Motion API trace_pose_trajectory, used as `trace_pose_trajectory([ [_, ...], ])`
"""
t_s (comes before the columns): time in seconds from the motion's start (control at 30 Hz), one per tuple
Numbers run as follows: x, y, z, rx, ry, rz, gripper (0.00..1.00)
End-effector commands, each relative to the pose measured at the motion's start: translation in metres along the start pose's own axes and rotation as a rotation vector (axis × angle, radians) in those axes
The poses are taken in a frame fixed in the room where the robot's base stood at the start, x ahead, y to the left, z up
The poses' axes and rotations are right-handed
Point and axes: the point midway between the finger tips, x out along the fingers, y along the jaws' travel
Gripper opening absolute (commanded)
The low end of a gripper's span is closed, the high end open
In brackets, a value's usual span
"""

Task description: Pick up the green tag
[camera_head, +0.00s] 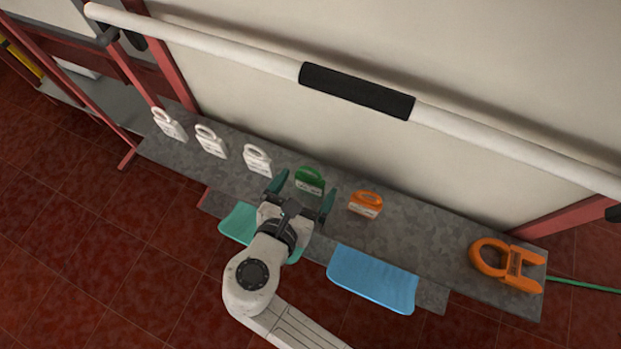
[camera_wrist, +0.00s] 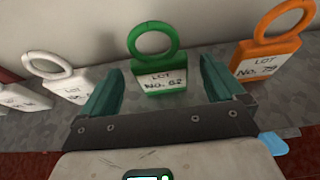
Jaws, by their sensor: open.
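The green tag (camera_head: 309,180) stands upright on the grey shelf, between a white tag and an orange tag. It has a ring on top and a white label. In the wrist view the green tag (camera_wrist: 158,72) shows between and just beyond the fingertips, its label reading "LOT No. 62". My gripper (camera_head: 304,190) is open, with one teal finger on each side of the tag's near side. The gripper also shows in the wrist view (camera_wrist: 160,85), with nothing held. I cannot tell whether a finger touches the tag.
White tags (camera_head: 257,160) stand to the left and a small orange tag (camera_head: 366,204) close on the right. A large orange clamp-like object (camera_head: 506,264) lies at the right of the grey shelf (camera_head: 430,240). A blue pad (camera_head: 372,279) and a teal pad (camera_head: 238,222) hang at its front edge. A white rail (camera_head: 230,48) runs above.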

Motion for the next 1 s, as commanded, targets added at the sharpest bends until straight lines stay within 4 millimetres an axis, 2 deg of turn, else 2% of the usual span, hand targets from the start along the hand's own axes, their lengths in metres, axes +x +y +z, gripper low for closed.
trace_pose_trajectory([
  [0.2, 0.032, -0.001, 0.001, 0.000, 0.000, -0.004, 0.96],
  [0.3, 0.041, 0.000, 0.001, 0.001, -0.001, -0.002, 0.96],
  [0.6, 0.046, 0.000, 0.001, 0.000, 0.000, -0.001, 0.96],
  [1.0, 0.045, -0.001, 0.001, 0.000, 0.000, -0.001, 0.57],
])
